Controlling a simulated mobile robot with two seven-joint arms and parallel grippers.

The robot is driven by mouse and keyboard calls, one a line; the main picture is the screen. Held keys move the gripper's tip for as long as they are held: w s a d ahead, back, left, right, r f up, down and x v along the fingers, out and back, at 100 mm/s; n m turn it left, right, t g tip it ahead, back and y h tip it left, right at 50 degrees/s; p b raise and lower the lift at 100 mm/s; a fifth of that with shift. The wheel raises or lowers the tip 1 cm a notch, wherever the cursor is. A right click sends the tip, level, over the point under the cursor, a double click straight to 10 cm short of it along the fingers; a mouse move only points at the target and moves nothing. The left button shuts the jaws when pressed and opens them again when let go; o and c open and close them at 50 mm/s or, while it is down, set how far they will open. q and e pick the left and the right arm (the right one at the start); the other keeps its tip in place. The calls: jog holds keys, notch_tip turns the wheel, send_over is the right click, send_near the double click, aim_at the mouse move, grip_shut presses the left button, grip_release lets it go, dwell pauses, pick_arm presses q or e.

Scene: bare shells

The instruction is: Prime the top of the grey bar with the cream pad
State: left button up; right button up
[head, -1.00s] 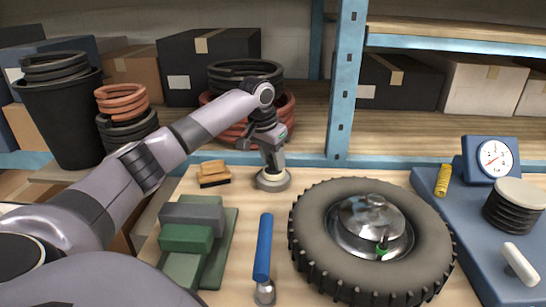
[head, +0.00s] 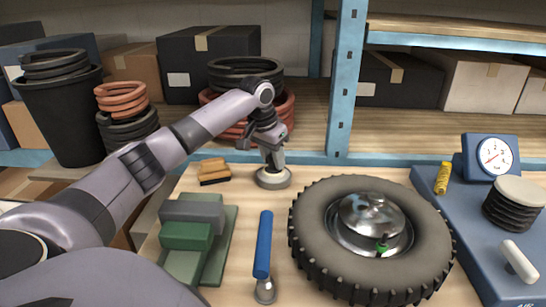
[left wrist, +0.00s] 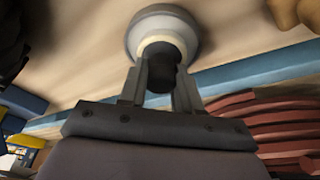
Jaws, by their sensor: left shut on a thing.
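The grey bar (head: 193,209) lies on a stepped green block (head: 187,236) at the left front of the bench. My left gripper (head: 272,159) is behind it and to its right, pointing down at a shallow round grey dish (head: 273,179). In the left wrist view the gripper (left wrist: 160,78) is shut on the black handle (left wrist: 160,74) of the cream pad. The pad (left wrist: 160,44) shows as a cream ring around the handle, over the grey dish (left wrist: 163,20). Its underside is hidden. My right gripper is out of view.
A wooden brush (head: 213,170) lies just left of the dish. A blue-handled tool (head: 263,256) lies right of the green block. A large tyre (head: 310,237) fills the middle right. A blue gauge stand (head: 431,205) is further right. A shelf post (head: 346,80) rises behind.

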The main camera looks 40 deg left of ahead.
pick_arm(q)
jog(key=shift+f, duration=0.1)
dwell(0.3)
jog(key=shift+r, duration=3.55)
